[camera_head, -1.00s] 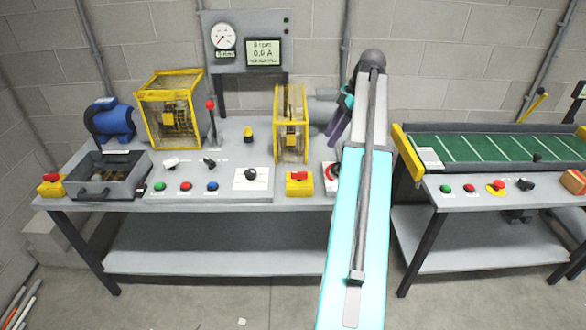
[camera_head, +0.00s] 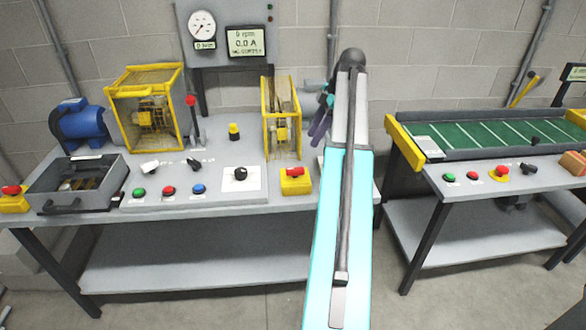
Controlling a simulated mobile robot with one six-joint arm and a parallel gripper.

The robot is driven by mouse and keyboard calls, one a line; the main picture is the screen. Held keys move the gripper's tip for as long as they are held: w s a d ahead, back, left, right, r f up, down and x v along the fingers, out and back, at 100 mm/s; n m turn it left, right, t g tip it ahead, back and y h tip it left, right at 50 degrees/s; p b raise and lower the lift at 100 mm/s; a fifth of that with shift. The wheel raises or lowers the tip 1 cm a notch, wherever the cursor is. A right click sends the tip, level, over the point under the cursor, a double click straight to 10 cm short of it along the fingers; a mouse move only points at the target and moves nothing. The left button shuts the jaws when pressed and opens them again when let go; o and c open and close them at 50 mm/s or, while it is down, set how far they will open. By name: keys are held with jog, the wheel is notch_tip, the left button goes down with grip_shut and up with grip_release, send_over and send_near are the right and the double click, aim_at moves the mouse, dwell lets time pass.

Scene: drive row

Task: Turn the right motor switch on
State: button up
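A yellow box with a red switch handle (camera_head: 296,180) sits at the right front of the left bench, in front of a yellow-framed guard (camera_head: 281,115). A second yellow box with a red handle (camera_head: 13,198) is at the bench's left end. A grey motor-like body (camera_head: 313,86) shows behind the guard, partly hidden by my arm. My gripper (camera_head: 320,118), with purple and teal parts, is beyond my raised arm, apart from the switches. The arm partly hides it, and its opening cannot be made out.
My arm covers the left bench's right end. The panel has green, red and blue buttons, toggles and a black knob (camera_head: 240,174). A red-topped lever (camera_head: 192,120) stands upright. A conveyor bench (camera_head: 480,147) stands to the right.

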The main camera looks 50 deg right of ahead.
aim_at(296, 168)
jog(key=shift+w+a, duration=0.15)
jog(key=shift+p+x, duration=1.1)
jog(key=shift+x, duration=5.75)
grip_shut()
